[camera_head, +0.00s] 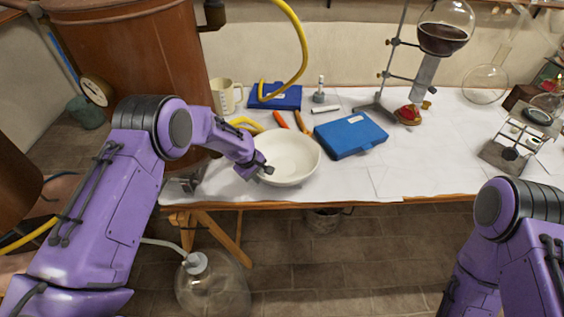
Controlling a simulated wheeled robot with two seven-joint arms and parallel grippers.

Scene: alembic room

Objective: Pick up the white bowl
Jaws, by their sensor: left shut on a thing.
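The white bowl (292,156) is upright at the front edge of the paper-covered table (355,184). My left gripper (262,168) reaches in from the left and is shut on the bowl's left rim. The fingers partly cover that side of the rim. I cannot tell whether the bowl touches the table or is slightly raised. My right arm shows at the lower right, but its gripper is out of the picture.
A blue case (350,135) stands close to the bowl's right. Orange-handled tools (281,119) lie just behind it. A flask of dark liquid (443,38) hangs on a stand at the back right. A large copper vessel (150,60) is at the left.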

